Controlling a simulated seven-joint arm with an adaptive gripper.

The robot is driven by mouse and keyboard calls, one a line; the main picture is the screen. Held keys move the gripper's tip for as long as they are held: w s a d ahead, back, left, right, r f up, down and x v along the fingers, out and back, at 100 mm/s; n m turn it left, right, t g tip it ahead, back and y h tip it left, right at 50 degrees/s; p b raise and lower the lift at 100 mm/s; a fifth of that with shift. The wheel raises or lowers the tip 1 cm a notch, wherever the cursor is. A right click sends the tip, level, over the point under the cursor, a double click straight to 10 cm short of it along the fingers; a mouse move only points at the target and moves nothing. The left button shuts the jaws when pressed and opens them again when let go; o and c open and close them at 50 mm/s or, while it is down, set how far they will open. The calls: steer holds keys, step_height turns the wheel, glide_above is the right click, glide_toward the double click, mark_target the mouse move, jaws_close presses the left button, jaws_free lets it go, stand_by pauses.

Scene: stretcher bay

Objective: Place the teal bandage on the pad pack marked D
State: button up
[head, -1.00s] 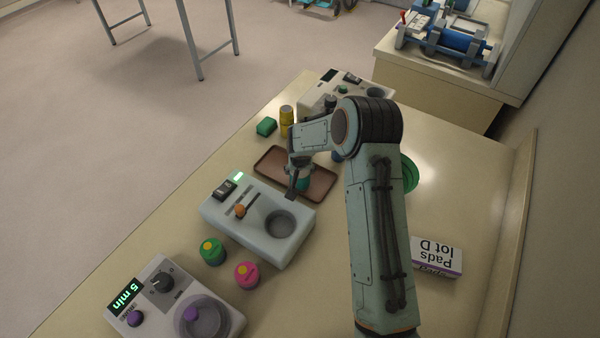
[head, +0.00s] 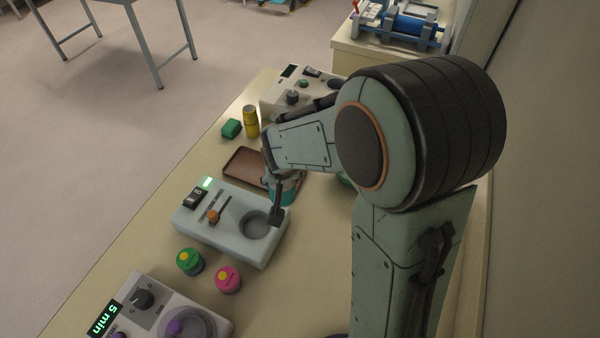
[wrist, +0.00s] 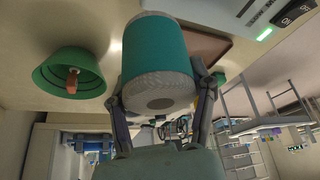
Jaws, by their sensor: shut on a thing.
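The teal bandage (wrist: 155,50), a roll with a teal band and pale gauze ends, is between the fingers of my gripper (wrist: 160,105) in the wrist view. In the head view my gripper (head: 279,198) is shut on the bandage (head: 284,190), which shows partly behind a finger, between the brown tray and the white device with the round well. I cannot tell how high it is held. The pad pack marked D is not visible in either current view; my arm covers the right side of the bench.
The brown tray (head: 245,166) lies beyond the white device (head: 215,229). A green bowl (wrist: 66,82) holds a small brownish thing. Green (head: 189,261) and pink (head: 228,279) lidded jars stand in front. A yellow container (head: 250,121) and a green block (head: 231,128) are at the back.

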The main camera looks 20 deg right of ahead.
steer(key=shift+s+r, duration=0.15)
steer(key=shift+s, duration=0.15)
steer(key=shift+s+m+h, duration=0.15)
steer(key=shift+m+h, duration=0.15)
steer(key=shift+m, duration=0.5)
steer(key=s+d+f+m+g+h, duration=0.1)
steer(key=s+d+m+g, duration=0.1)
steer(key=s+d+m, duration=0.55)
steer(key=s+d+m+g+h, duration=0.15)
steer(key=d+m, duration=0.25)
steer(key=d, duration=0.6)
steer(key=s+d+f+m+g+h, duration=0.1)
steer(key=s+d+m+g, duration=0.2)
steer(key=s+d+m, duration=0.45)
steer(key=shift+n+y, duration=0.25)
steer(key=shift+n, duration=0.35)
steer(key=f, duration=0.2)
steer(key=w+d+f, duration=0.1)
steer(key=f, duration=0.4)
steer(key=shift+w+d+f, duration=0.15)
steer(key=shift+d+f, duration=0.1)
steer(key=shift+d, duration=0.05)
steer(key=shift+f, duration=0.1)
